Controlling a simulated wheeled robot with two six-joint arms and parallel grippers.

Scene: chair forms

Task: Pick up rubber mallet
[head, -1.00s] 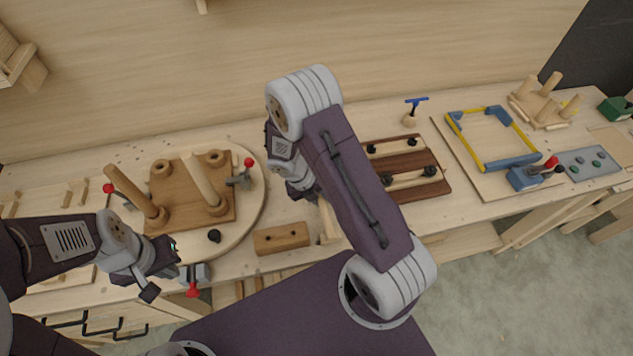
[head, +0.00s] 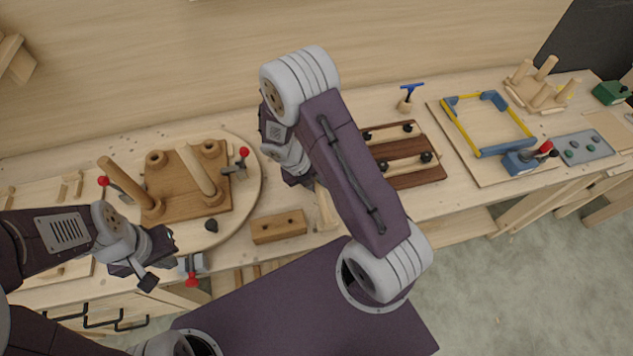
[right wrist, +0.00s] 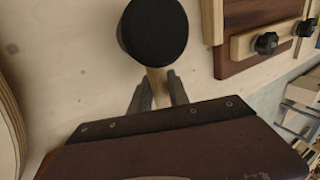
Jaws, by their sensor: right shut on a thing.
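The rubber mallet shows in the right wrist view as a round black head (right wrist: 153,30) with a pale wooden handle (right wrist: 157,84) below it. My right gripper (right wrist: 158,92) has one finger on each side of the handle, just below the head, and is shut on it. In the head view the right arm hides this gripper, and I cannot make out the mallet there. My left gripper (head: 160,262) is open and empty at the front edge of the bench, beside a grey clamp with a red knob (head: 192,277).
A round board (head: 250,193) carries a wooden peg form (head: 215,203). A drilled wooden block (head: 279,226) lies right of it. Dark boards with clamped strips (head: 415,180) lie right of my right arm. A yellow and blue frame (head: 507,146) lies further right.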

